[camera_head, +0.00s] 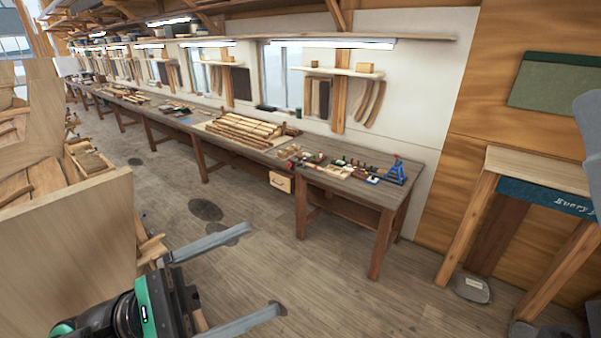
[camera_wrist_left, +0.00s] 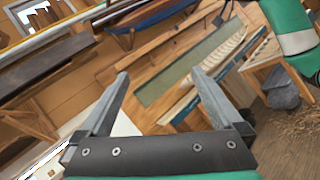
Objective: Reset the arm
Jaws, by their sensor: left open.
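My left gripper (camera_head: 262,275) comes in at the lower left of the head view. Its two grey fingers are spread wide with nothing between them, above the wooden floor. In the left wrist view the same gripper (camera_wrist_left: 158,82) shows its fingers apart and empty, with the wall and a green board behind them. A grey piece at the right edge of the head view may be part of my right arm, but no right gripper shows there.
A long workbench (camera_head: 345,172) with tools and wooden strips runs along the wall. A wooden trestle (camera_head: 540,168) with a blue-green sign stands at the right. A pale wooden panel (camera_head: 70,240) stands at the left. The floor (camera_head: 330,262) between is largely clear.

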